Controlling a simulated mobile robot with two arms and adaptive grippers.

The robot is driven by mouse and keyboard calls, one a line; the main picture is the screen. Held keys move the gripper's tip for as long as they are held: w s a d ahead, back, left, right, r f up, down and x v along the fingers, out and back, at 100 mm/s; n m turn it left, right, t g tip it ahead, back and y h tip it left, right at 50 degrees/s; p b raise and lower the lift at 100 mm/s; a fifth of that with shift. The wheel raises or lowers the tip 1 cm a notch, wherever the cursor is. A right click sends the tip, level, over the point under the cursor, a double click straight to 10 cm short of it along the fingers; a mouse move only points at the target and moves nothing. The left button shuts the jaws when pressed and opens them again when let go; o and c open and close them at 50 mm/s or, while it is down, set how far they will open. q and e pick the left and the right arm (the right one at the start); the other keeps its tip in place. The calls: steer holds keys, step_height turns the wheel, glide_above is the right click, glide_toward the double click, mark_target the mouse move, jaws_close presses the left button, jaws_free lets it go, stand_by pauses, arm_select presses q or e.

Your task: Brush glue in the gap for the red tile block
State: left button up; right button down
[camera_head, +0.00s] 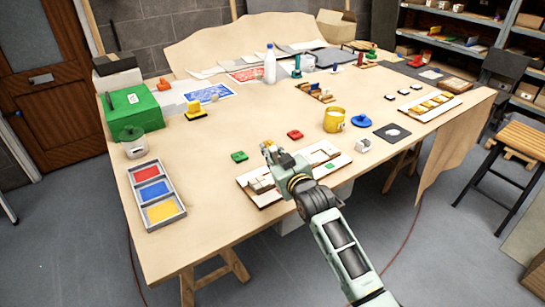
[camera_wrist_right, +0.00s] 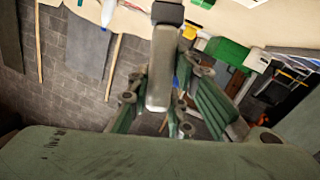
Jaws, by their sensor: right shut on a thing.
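The mosaic panel (camera_head: 325,154) lies at the table's front edge, with pale blocks and a green patch on it. A red block (camera_head: 295,134) lies just behind it, and a green block (camera_head: 239,156) lies behind its left end. A yellow pot (camera_head: 334,119) with pale contents stands farther back, beside a blue lid-like piece (camera_head: 362,121). My right gripper (camera_head: 270,155) is over the left half of the panel and hides part of it. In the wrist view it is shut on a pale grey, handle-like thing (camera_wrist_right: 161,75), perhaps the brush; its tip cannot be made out. My left gripper is not in view.
A tray (camera_head: 184,210) with red, blue and yellow sections lies at the left. A green box (camera_head: 133,110) and a white bottle (camera_head: 270,64) stand farther back. A small white block (camera_head: 363,145) and a dark square (camera_head: 392,133) lie right of the panel. The table's middle is mostly clear.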

mark_target(273, 145)
steer(key=shift+w+a+r+p, duration=0.2)
steer(key=shift+r+p, duration=0.35)
steer(key=shift+r, duration=0.25)
steer(key=shift+r+p, duration=0.6)
steer(key=shift+r, duration=0.15)
steer(key=shift+r+p, duration=0.6)
steer(key=shift+r, duration=0.25)
steer(key=shift+s+r+p, duration=0.1)
steer(key=shift+r+p, duration=0.25)
steer(key=shift+r, duration=0.1)
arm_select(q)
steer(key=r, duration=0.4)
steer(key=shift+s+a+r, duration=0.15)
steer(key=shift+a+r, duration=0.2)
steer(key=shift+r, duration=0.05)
